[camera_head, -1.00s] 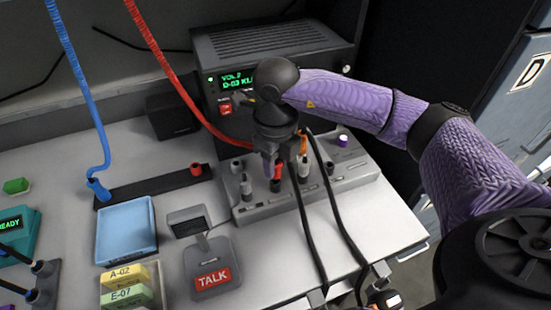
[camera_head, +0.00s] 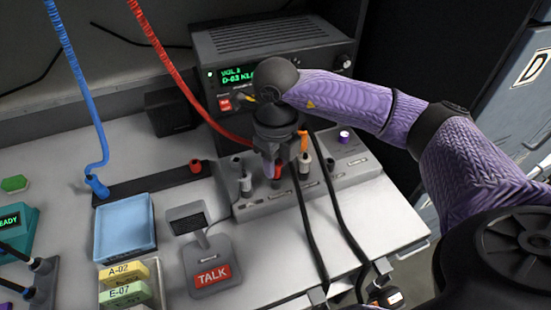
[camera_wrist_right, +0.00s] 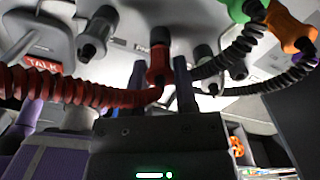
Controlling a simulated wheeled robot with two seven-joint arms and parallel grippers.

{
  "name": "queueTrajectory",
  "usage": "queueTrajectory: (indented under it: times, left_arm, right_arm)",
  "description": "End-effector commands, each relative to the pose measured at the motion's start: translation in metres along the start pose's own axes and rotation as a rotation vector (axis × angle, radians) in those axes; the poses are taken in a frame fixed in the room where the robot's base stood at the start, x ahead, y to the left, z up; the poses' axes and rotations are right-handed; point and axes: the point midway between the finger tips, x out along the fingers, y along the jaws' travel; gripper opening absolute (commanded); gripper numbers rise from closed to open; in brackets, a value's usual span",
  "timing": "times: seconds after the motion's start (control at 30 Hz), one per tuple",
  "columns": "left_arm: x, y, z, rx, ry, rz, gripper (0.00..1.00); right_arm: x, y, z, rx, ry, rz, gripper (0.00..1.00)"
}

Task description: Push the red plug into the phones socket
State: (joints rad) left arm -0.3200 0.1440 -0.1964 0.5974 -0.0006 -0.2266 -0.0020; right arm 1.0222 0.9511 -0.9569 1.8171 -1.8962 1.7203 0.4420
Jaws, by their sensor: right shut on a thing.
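The red plug (camera_head: 278,171) hangs upright at the front of the grey socket panel (camera_head: 345,181), its dark end pointing down. My right gripper (camera_head: 270,162) is shut on it from above. In the right wrist view the red plug (camera_wrist_right: 158,66) shows beside a dark finger of my right gripper (camera_wrist_right: 172,85), with its ribbed red cable running left. I cannot tell whether the plug's tip is inside a socket or just above it. The phones label is too small to read. My left gripper is not in view.
An orange plug (camera_wrist_right: 290,27) is close by in the wrist view. Two black cables cross the panel's front. A TALK microphone base (camera_head: 212,265) stands front left.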

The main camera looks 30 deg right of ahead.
Motion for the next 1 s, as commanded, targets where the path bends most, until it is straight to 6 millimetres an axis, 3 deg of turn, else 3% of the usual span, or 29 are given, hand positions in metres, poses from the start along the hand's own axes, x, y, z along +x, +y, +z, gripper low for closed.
queueTrajectory:
  times: [1.0]
  left_arm:
    - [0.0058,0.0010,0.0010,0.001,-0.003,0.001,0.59]
  right_arm:
    - [0.0110,0.0000,0.0000,0.000,0.000,0.000,0.00]
